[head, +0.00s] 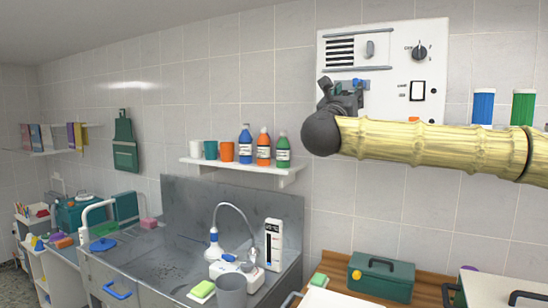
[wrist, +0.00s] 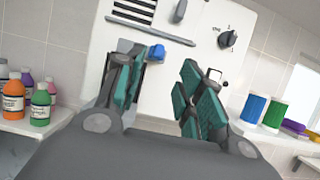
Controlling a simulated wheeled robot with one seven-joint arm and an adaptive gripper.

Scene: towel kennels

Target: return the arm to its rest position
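My gripper (head: 345,98) is raised in front of the white wall panel (head: 385,45). It is partly hidden behind the dark round joint of my arm, which reaches in from the right with a yellow, bamboo-like link. In the wrist view, the two green-padded fingers of my gripper (wrist: 160,82) stand wide apart. Only the white panel shows between them, so the gripper is open and empty. A small blue part (wrist: 156,53) shows close to the left fingertip; I cannot tell if they touch.
A wall shelf (head: 245,168) holds cups and several bottles. Below are a steel sink (head: 150,262) with a curved tap and a white upright device (head: 273,245). A green toolbox (head: 381,277) stands on a wooden top. Blue and green containers (head: 483,107) stand right, close above my arm.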

